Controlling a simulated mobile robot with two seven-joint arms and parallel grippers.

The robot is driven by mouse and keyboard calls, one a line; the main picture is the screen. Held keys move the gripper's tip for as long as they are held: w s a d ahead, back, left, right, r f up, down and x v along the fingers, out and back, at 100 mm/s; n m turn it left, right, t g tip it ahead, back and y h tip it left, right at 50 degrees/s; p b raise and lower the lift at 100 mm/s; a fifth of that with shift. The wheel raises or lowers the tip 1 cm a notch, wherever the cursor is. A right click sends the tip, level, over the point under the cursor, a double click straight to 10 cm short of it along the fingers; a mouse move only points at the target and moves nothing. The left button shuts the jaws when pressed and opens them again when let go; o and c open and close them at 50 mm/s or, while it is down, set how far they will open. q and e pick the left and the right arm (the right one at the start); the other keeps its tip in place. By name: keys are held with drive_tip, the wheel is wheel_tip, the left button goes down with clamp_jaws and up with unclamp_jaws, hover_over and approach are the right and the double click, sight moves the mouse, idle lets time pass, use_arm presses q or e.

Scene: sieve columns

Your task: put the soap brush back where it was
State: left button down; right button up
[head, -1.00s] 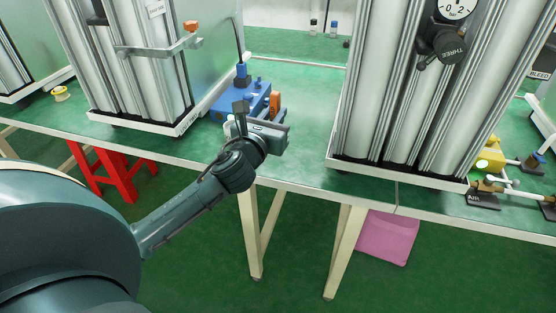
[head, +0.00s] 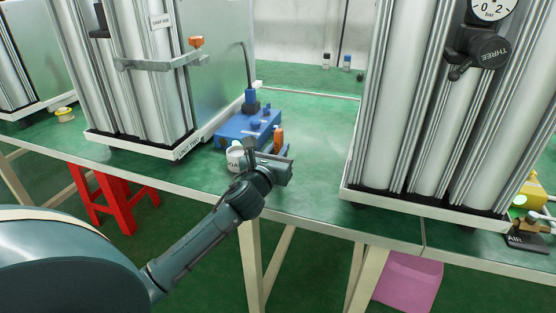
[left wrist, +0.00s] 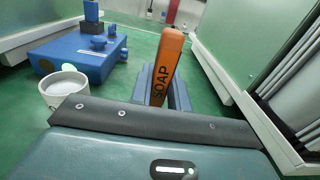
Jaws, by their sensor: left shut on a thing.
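The soap brush shows as an orange handle marked SOAP (left wrist: 165,68) in the left wrist view, upright between my left gripper's fingers. In the head view its orange handle (head: 278,137) rises above my left gripper (head: 272,158), which is shut on it over the green bench near the front edge. The brush's lower end is hidden by the gripper. A white cup (left wrist: 63,88) stands on the bench to the left of the gripper; in the head view it is partly hidden (head: 236,157). My right gripper is not in view.
A blue box with knobs (head: 245,128) stands behind the cup. Tall column units stand on both sides, the left one on a white base (head: 186,146), the right one on another (head: 420,207). Bare green bench (head: 315,165) lies between them. A red stool (head: 115,195) stands below.

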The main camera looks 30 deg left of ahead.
use_arm(q)
drive_tip(key=shift+f, duration=0.8)
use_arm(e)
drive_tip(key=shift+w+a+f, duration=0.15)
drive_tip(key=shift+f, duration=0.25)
use_arm(q)
drive_tip(key=shift+f, duration=0.1)
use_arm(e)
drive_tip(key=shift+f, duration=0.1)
use_arm(q)
drive_tip(key=c, duration=1.3)
unclamp_jaws()
drive_tip(key=shift+c, duration=0.2)
